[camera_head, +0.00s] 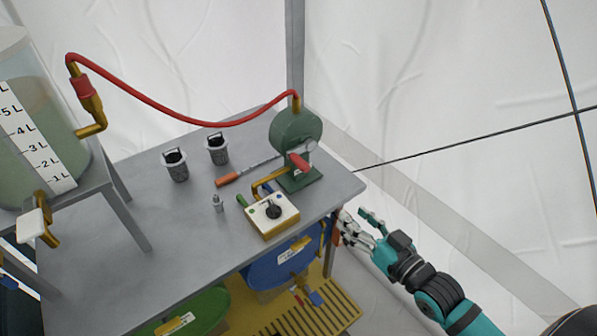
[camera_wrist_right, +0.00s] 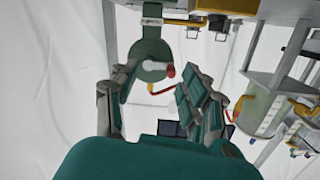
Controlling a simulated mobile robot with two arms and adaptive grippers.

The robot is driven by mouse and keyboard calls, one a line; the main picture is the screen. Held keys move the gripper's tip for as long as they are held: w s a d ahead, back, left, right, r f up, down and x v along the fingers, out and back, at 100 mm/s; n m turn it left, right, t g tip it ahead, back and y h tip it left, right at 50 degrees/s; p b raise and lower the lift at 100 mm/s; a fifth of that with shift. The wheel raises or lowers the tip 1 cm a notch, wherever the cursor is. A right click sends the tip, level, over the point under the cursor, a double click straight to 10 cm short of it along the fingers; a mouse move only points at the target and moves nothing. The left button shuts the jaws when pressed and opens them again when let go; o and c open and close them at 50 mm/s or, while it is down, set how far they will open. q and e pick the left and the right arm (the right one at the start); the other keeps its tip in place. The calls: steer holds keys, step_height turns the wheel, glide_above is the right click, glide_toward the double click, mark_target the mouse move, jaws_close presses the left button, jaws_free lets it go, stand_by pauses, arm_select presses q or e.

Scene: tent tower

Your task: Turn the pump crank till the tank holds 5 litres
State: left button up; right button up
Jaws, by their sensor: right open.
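The green pump (camera_head: 294,133) stands at the right end of the grey table. Its crank has a red handle (camera_head: 298,161) on its front face. A red hose (camera_head: 170,108) links the pump to the tank (camera_head: 85,165) at the left, marked in litres and holding greenish liquid. The surface looks near or above the 5 L mark; I cannot read it exactly. My right gripper (camera_head: 358,229) is open and empty beyond the table's right edge, apart from the crank. In the wrist view, the pump (camera_wrist_right: 152,48) and red handle (camera_wrist_right: 171,71) show beyond the spread fingers (camera_wrist_right: 155,92).
A white control box (camera_head: 272,215) with a black knob sits before the pump. An orange-handled tool (camera_head: 228,180), a small metal part (camera_head: 217,203) and two dark cups (camera_head: 175,165) (camera_head: 216,149) lie or stand on the table (camera_head: 110,260). Blue and green drums (camera_head: 283,264) (camera_head: 190,318) are below.

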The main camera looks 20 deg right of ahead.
mark_target(307, 170)
step_height(307, 170, up, 4)
steer(key=a+r+y, duration=0.1)
steer(key=a, duration=0.1)
steer(key=shift+t, duration=0.4)
steer(key=x, duration=1.1)
steer(key=p+x, duration=0.1)
steer(key=x, duration=0.5)
steer(key=shift+s+a+f, duration=0.1)
steer(key=shift+f, duration=0.2)
jaws_close()
